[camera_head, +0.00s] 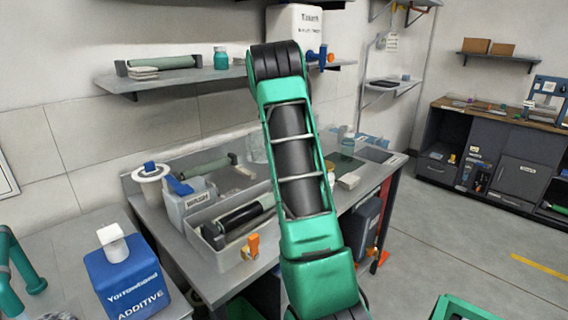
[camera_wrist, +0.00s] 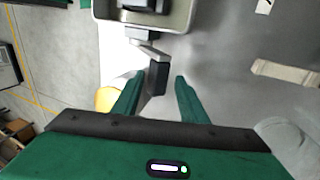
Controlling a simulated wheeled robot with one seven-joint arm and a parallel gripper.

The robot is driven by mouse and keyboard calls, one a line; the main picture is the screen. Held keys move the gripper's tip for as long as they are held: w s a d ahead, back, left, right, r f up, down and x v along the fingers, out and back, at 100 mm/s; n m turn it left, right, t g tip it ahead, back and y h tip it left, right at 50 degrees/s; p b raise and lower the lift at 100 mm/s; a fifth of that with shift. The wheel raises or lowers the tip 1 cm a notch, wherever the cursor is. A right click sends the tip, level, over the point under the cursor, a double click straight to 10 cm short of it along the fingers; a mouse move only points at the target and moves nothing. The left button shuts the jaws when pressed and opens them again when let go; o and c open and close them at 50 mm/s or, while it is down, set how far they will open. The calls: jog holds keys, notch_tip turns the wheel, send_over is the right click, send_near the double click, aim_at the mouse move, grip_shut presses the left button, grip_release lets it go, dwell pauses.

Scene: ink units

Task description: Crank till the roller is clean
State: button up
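The wash tray (camera_head: 202,244) is a pale open box on the bench, with a dark roller (camera_head: 238,217) lying in it. An orange knob (camera_head: 253,245) shows at the tray's near right side. In the wrist view the tray's rim (camera_wrist: 183,27) is at the top. A grey crank arm (camera_wrist: 148,46) with a dark grip (camera_wrist: 157,78) reaches out from it. My gripper (camera_wrist: 160,80) is open, its green fingers on either side of the dark grip with a gap; contact is not visible. In the head view my arm hides the gripper. Whether ink remains on the roller cannot be told.
A WASH jug (camera_head: 188,203) stands behind the tray. A blue ADDITIVE container (camera_head: 125,275) stands at front left. A shelf (camera_head: 185,78) with another roller hangs above. A yellow-orange object (camera_wrist: 107,98) lies beside my left finger. Open floor lies right of the bench.

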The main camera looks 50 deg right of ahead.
jog(key=v, duration=1)
jog(key=shift+r, duration=0.3)
jog(key=shift+w, duration=0.1)
